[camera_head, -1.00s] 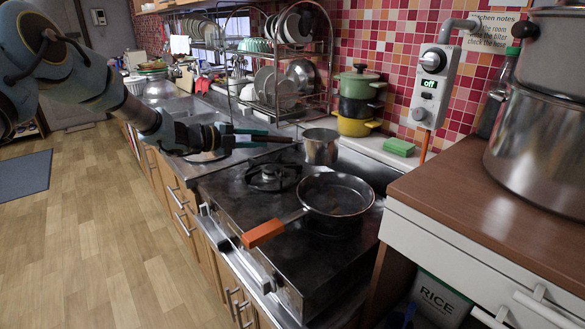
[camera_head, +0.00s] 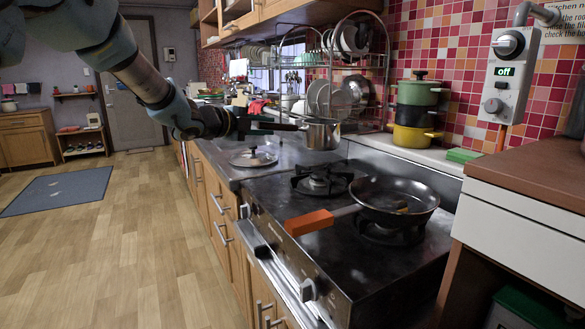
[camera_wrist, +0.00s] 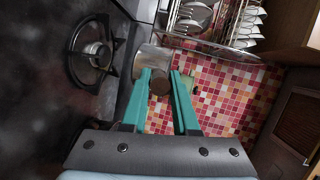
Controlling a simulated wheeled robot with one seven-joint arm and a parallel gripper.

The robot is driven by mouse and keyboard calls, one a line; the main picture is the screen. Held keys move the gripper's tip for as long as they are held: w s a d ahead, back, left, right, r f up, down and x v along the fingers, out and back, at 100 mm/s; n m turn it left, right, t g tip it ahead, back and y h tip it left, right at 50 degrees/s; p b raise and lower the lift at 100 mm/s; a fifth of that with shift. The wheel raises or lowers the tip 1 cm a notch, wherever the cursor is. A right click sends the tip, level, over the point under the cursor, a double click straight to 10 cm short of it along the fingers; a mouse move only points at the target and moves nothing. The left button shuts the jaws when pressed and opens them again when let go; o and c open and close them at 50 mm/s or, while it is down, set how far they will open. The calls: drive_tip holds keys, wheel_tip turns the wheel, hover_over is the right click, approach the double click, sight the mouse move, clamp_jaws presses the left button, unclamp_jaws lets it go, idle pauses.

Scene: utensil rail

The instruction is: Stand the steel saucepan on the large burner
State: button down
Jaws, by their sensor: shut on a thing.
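The steel saucepan (camera_head: 321,134) is upright beyond the stove's bare burner in the head view. My gripper (camera_head: 284,126) is shut on its dark handle. In the wrist view the teal fingers of my gripper (camera_wrist: 165,95) close around the brown handle end (camera_wrist: 160,84), with the steel pan body (camera_wrist: 151,60) beyond. How high the pan is above the surface is hard to tell. The bare burner (camera_head: 322,181) has a black grate; it also shows in the wrist view (camera_wrist: 93,50). The other burner (camera_head: 388,235) is under a frying pan. Which burner is larger is unclear.
The frying pan (camera_head: 393,200) has an orange handle (camera_head: 309,222) jutting left over the stove front. A lid (camera_head: 253,157) lies on the steel counter. Stacked pots (camera_head: 415,114), a green sponge (camera_head: 463,156) and a dish rack (camera_head: 333,80) stand behind. A brown-topped cabinet (camera_head: 535,177) is at right.

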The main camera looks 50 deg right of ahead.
wheel_tip(320, 180, down, 8)
drive_tip(key=shift+r, duration=0.2)
drive_tip(key=shift+f, duration=0.1)
drive_tip(key=shift+f, duration=0.15)
drive_tip(key=c, duration=0.7)
unclamp_jaws()
drive_tip(key=b+v, duration=0.1)
drive_tip(key=v, duration=1.1)
drive_tip(key=shift+r, duration=0.2)
drive_tip(key=shift+w, duration=0.1)
